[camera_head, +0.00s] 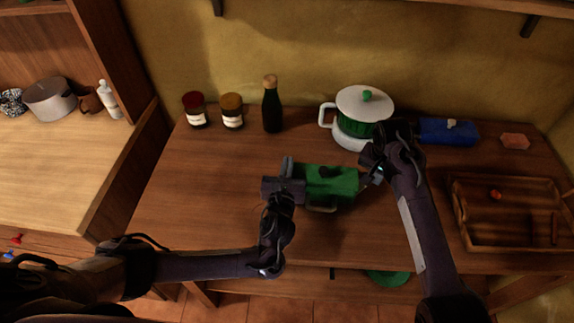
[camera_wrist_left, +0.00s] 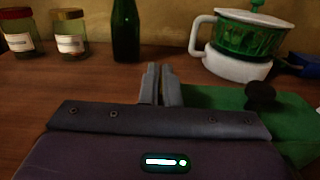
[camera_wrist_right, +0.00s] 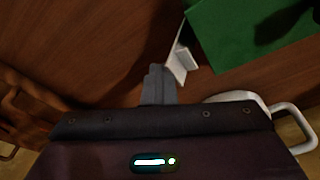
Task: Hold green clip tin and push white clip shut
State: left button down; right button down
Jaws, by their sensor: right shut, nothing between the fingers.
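The green clip tin (camera_head: 335,180) lies on the wooden counter, with a dark knob on top and a pale handle at its front. It also shows in the left wrist view (camera_wrist_left: 225,97) and the right wrist view (camera_wrist_right: 240,35). My left gripper (camera_head: 287,165) is at the tin's left end, its fingers nearly together; whether they pinch the tin's edge is unclear. The white clip (camera_wrist_right: 181,62) stands out from the tin's right end. My right gripper (camera_wrist_right: 158,72) is shut and empty, its fingertips close beside the clip; contact is unclear.
A white and green pot (camera_head: 362,112) stands just behind the right gripper. Two jars (camera_head: 232,112) and a dark bottle (camera_head: 272,108) stand at the back left. A blue box (camera_head: 445,131) and wooden tray (camera_head: 465,240) are on the right. The counter's left part is clear.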

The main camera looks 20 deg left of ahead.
pick_arm(q)
jog(key=shift+r, duration=0.1)
pick_arm(e)
jog(key=shift+s+a+f, duration=0.1)
jog(key=shift+s+a, duration=0.05)
jog(key=shift+a, duration=0.5)
jog(key=shift+s+a+f, duration=0.1)
jog(key=shift+s+a, duration=0.05)
jog(key=shift+a, duration=0.45)
pick_arm(q)
jog(key=shift+w, duration=0.1)
pick_arm(e)
jog(key=shift+w+d+r, duration=0.15)
jog(key=shift+r, duration=0.5)
pick_arm(q)
jog(key=c, duration=1.6)
grip_release()
pick_arm(e)
notch_tip(320, 180, up, 7)
jog(key=d, duration=0.1)
jog(key=shift+w, duration=0.15)
